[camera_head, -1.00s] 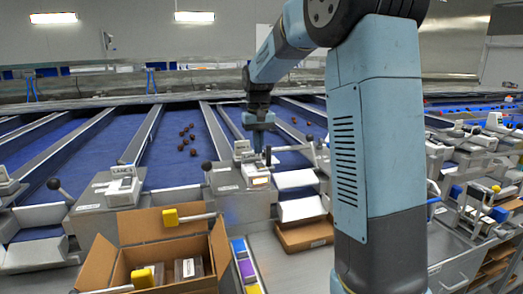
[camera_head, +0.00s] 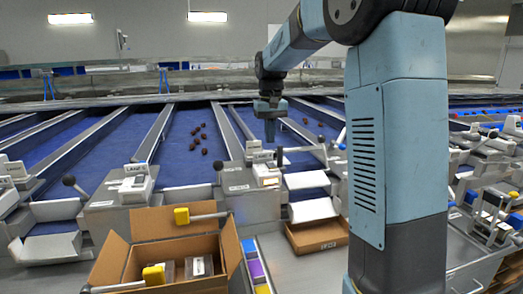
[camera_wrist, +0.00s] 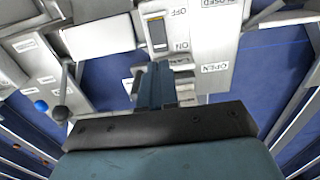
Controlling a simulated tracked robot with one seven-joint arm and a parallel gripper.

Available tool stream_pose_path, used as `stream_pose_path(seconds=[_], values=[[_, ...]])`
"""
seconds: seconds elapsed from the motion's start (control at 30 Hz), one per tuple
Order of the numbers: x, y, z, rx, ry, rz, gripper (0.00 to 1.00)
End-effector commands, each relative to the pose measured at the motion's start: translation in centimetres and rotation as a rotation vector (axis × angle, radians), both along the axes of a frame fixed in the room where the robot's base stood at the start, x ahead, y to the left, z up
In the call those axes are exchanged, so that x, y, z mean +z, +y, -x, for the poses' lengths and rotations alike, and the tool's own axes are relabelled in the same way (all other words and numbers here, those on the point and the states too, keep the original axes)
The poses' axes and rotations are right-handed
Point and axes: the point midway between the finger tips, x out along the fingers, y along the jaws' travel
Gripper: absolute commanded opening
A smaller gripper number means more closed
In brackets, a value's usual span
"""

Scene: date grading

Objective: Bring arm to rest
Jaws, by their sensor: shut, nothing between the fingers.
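My gripper (camera_head: 270,138) hangs from my arm in the head view, pointing down above the lane machinery. Its fingers are together with nothing between them. In the wrist view my gripper (camera_wrist: 155,75) is seen from above, its shut fingers over a grey control box (camera_wrist: 205,45) with a switch marked ON and OFF and plates reading OPEN and CLOSED. The same kind of box (camera_head: 250,180) stands just below the gripper in the head view. The gripper looks apart from it.
Blue lanes (camera_head: 185,130) with several dark dates lie behind. A lever with a black knob (camera_head: 218,165) stands left of the control box. A cardboard tray (camera_head: 318,236) sits below.

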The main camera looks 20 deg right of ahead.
Motion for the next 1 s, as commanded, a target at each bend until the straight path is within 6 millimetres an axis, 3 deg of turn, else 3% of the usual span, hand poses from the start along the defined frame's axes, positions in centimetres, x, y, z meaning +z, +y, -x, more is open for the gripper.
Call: stream_pose_path(seconds=[0.17,0.53,1.0], values=[[1.2,0.0,2.3,0.000,-0.033,0.001,0.00],[3.7,-0.2,11.3,0.000,-0.162,0.003,0.00],[3.3,-0.4,22.7,0.000,-0.326,0.003,0.00]])
